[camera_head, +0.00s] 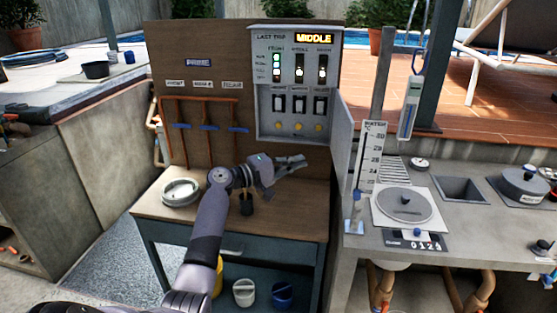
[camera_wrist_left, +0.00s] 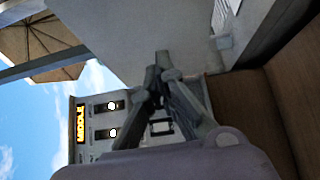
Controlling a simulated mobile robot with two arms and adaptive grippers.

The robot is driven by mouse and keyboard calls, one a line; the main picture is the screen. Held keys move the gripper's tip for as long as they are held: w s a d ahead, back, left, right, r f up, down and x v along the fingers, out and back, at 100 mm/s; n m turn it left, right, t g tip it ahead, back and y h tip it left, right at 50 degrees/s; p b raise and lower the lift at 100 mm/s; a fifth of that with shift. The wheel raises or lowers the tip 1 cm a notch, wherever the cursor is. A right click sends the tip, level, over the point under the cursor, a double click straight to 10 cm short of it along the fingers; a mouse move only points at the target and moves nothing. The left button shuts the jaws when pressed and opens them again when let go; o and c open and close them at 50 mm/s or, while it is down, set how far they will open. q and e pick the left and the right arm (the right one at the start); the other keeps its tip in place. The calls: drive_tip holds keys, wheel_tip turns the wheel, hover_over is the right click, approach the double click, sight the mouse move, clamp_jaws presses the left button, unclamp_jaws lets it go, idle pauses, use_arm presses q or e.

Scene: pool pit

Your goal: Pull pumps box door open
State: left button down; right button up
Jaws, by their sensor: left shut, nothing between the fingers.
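The pumps box (camera_head: 262,80) is a light grey panel on the brown backboard, with a "MIDDLE" display, lit indicators, switches and yellow knobs. Its grey door (camera_head: 341,140) stands swung out from the box's right side, seen at a steep angle, and the box face is exposed. My left gripper (camera_head: 302,161) is shut and empty below the box, fingers pointing right toward the door, with a gap visible in the head view. In the left wrist view, the shut fingertips (camera_wrist_left: 161,62) overlap the broad grey door (camera_wrist_left: 135,30); contact cannot be told. My right gripper is not in view.
To the right, a grey counter (camera_head: 360,258) carries a round lid (camera_head: 405,204) and a water gauge (camera_head: 372,158).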

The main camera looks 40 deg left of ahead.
sight(343, 163)
use_arm(q)
drive_tip(key=d, duration=0.1)
drive_tip(key=w+d+p, duration=0.1)
drive_tip(key=d, duration=0.1)
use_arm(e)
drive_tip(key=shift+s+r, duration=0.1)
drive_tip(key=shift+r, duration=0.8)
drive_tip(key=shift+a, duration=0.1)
use_arm(q)
drive_tip(key=d, duration=0.2)
drive_tip(key=w+d+n+y+p, duration=0.1)
drive_tip(key=d, duration=0.1)
drive_tip(key=w+d+y+p, duration=0.1)
drive_tip(key=d, duration=0.1)
drive_tip(key=shift+d+t, duration=0.25)
drive_tip(key=shift+t, duration=0.15)
drive_tip(key=shift+w+d, duration=0.15)
drive_tip(key=shift+d, duration=0.1)
drive_tip(key=shift+a, duration=0.1)
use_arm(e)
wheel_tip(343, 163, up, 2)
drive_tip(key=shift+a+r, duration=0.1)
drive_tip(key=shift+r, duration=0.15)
